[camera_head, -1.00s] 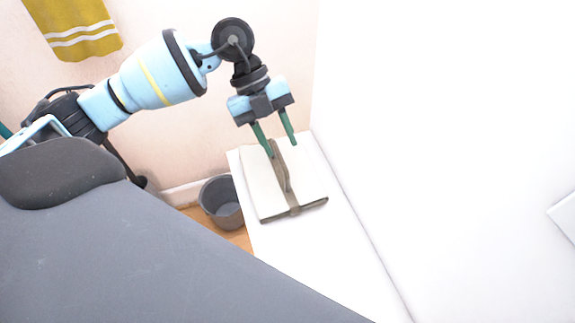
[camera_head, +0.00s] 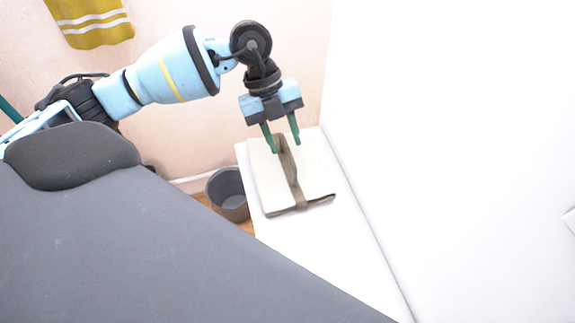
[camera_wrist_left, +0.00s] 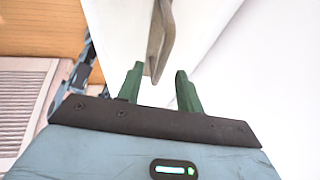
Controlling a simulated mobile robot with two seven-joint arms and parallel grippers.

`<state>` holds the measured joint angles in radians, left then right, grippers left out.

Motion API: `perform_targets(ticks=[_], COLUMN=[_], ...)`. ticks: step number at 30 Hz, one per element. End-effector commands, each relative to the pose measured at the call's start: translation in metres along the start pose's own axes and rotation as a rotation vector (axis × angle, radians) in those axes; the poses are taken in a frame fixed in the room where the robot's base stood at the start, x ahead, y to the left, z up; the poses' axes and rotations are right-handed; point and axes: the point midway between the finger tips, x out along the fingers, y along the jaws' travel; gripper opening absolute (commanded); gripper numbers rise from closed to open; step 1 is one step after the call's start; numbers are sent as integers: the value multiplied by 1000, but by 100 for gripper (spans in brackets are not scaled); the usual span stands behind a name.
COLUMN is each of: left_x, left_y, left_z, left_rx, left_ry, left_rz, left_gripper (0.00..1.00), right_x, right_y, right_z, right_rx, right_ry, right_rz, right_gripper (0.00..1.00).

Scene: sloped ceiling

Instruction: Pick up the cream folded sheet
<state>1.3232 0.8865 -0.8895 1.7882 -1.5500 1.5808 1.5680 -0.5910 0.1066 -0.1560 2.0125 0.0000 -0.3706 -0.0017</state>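The cream folded sheet (camera_head: 266,180) lies flat on a white ledge (camera_head: 300,250), with a brown band (camera_head: 302,203) around it. A raised brown strap (camera_head: 289,168) stands up along its middle. My left gripper (camera_head: 286,147) points down over the sheet's far end, its green fingers apart with the strap close to them. In the left wrist view the strap (camera_wrist_left: 161,35) reaches between the two open fingertips (camera_wrist_left: 158,74) and is not pinched. Whether either finger touches it I cannot tell. My right gripper is not in view.
A grey bin (camera_head: 228,192) stands on the wooden floor left of the ledge. A white wall (camera_head: 440,130) rises along the ledge's right side. A yellow towel (camera_head: 92,22) hangs at the back left. The ledge in front of the sheet is clear.

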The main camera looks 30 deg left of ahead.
Motion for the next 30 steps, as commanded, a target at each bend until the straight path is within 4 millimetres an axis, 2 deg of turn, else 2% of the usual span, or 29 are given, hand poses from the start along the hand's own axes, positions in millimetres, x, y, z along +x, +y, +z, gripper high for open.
perform_targets(ticks=[7,14,16,23,30], left_x=[35,38,38,37,37], left_y=[0,0,0,0,0], left_z=[0,0,0,0,0], left_rx=[1,1,0,0,0], left_ry=[2,0,0,0,0], left_rz=[2,-1,-1,0,0], left_gripper=[36,36,31,1,0], right_x=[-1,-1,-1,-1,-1], right_y=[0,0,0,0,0], right_z=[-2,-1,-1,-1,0], right_rx=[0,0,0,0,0], right_ry=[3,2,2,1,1], right_rz=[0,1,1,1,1], right_gripper=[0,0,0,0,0])
